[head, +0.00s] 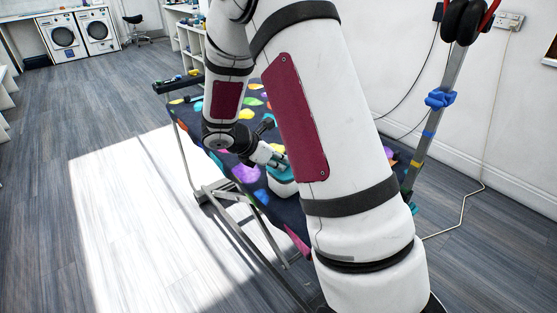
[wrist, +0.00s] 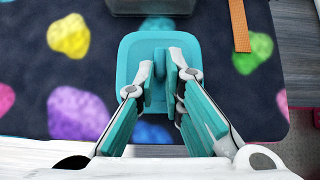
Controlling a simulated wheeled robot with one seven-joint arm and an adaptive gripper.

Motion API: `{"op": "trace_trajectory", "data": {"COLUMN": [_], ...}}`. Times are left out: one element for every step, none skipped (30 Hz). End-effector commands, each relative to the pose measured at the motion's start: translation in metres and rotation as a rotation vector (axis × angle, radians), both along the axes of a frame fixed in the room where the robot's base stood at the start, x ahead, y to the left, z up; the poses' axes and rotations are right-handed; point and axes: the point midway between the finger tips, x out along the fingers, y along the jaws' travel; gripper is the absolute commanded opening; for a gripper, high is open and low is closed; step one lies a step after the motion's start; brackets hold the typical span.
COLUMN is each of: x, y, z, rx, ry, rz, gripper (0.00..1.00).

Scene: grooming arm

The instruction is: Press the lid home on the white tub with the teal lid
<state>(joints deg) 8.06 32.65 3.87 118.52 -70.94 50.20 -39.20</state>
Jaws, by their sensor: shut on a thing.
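The teal lid (wrist: 130,62) is a rounded square with a raised grip in its middle, seen from above in the wrist view. My gripper (wrist: 162,72) is shut on that grip, one finger on each side. In the head view, my gripper (head: 276,160) points down at the teal lid (head: 281,174) on the table. The white tub (head: 283,188) shows partly below the lid, with my arm hiding its right side. I cannot tell whether the lid sits fully down on the tub.
The table has a dark top (wrist: 25,100) with coloured blotches. A grey container (wrist: 152,6) stands just beyond the lid, and an orange strip (wrist: 240,26) lies to the right. In the head view, a post with a blue clamp (head: 440,99) rises at the right. Floor at left is clear.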

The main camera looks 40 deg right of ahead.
Motion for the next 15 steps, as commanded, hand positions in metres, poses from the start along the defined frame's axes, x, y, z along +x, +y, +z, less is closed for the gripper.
{"op": "trace_trajectory", "data": {"x": [0.0,0.0,0.0,0.0,0.0,0.0,0.0,0.0,0.0,0.0,0.0,0.0,0.0,0.0,0.0], "y": [0.0,0.0,0.0,0.0,0.0,0.0,0.0,0.0,0.0,0.0,0.0,0.0,0.0,0.0,0.0], "z": [-0.002,-0.003,-0.004,-0.004,-0.005,-0.006,-0.006,-0.007,-0.008,-0.009,-0.009,-0.01,-0.011,-0.012,-0.012], "rx": [0.0,0.0,0.0,0.0,0.0,0.0,0.0,0.0,0.0,0.0,0.0,0.0,0.0,0.0,-0.001], "ry": [0.0,0.001,0.001,0.001,0.001,0.001,0.001,0.001,0.001,0.001,0.001,0.001,0.001,0.001,0.001], "rz": [0.0,0.001,0.001,0.001,0.001,0.001,0.001,0.001,0.001,0.001,0.001,0.001,0.001,0.001,0.001], "gripper": [0.0,0.0,0.0,0.0,0.0,0.0,0.0,0.0,0.0,0.0,0.0,0.0,0.0,0.0,0.0]}}
